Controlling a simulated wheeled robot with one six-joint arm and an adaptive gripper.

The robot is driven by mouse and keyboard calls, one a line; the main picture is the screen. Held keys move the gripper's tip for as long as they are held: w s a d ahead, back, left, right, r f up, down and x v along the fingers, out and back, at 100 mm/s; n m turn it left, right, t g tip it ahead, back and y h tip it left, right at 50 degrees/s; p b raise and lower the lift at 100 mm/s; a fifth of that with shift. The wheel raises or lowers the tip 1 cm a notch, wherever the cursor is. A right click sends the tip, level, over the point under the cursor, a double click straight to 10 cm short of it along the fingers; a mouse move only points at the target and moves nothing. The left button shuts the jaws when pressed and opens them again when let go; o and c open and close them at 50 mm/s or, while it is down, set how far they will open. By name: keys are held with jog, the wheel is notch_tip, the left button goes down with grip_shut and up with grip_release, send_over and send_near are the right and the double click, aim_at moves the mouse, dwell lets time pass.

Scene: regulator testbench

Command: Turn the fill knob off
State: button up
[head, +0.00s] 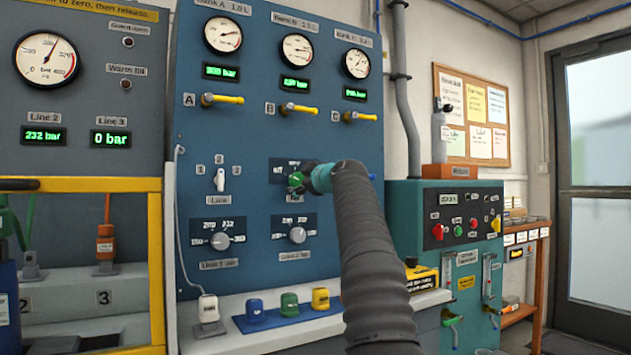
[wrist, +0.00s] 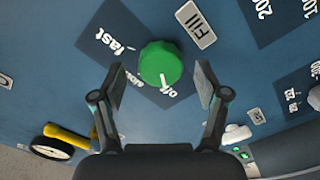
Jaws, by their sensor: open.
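The green fill knob (wrist: 160,62) sits on a dark plate on the blue panel, with a "Fill" label (wrist: 196,25) beside it. In the wrist view it shows between the fingertips of my open gripper (wrist: 160,82), with a gap on each side. A white mark on the knob's lower edge points down towards the word "off"; "fast" is at upper left, and a small word between them is partly unreadable. In the head view the knob (head: 296,179) shows just left of my gripper (head: 309,178), whose fingers are mostly hidden by my arm.
A white line lever (head: 220,180) is left of the knob. Two grey dials (head: 220,241) (head: 298,235) are below. Yellow valve handles (head: 299,108) and gauges (head: 296,49) are above. Coloured blocks (head: 289,304) stand on the ledge. A teal cabinet (head: 412,215) is to the right.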

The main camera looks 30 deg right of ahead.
jog(key=s, duration=1.1)
jog(key=shift+d, duration=0.15)
jog(key=shift+f, duration=0.1)
